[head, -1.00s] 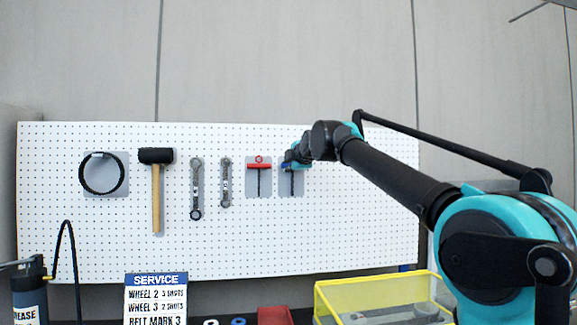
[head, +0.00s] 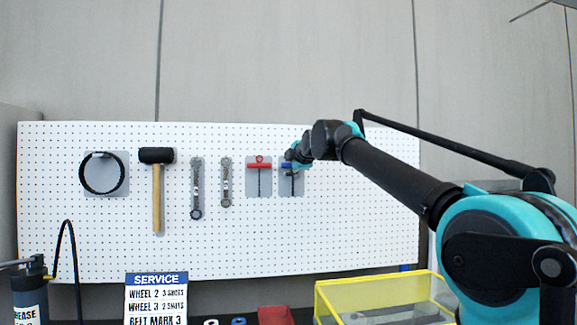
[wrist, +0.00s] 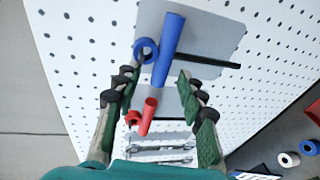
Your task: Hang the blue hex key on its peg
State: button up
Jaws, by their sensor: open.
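The blue hex key (wrist: 168,48) is in front of a grey backing plate (wrist: 205,30) on the pegboard. In the wrist view its blue handle, ring and dark shaft show; in the head view its shaft (head: 292,184) points down. The peg itself is not clear, so I cannot tell from the ring whether it is around it. My gripper (wrist: 155,86) is open, with its fingers spread apart and the blue handle just beyond the fingertips, not clasped. In the head view my gripper (head: 292,156) partly covers the top of the key.
A red hex key (head: 259,165) hangs immediately left on its own grey plate. Two wrenches (head: 196,188), a mallet (head: 156,185) and a black coil (head: 103,172) hang farther left. A yellow-edged bin (head: 385,290) stands below right. The pegboard (head: 350,235) right of the key is bare.

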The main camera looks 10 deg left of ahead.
jog(key=v, duration=1.1)
jog(key=shift+s, duration=0.3)
jog(key=shift+d+r, duration=0.1)
jog(key=shift+d, duration=0.05)
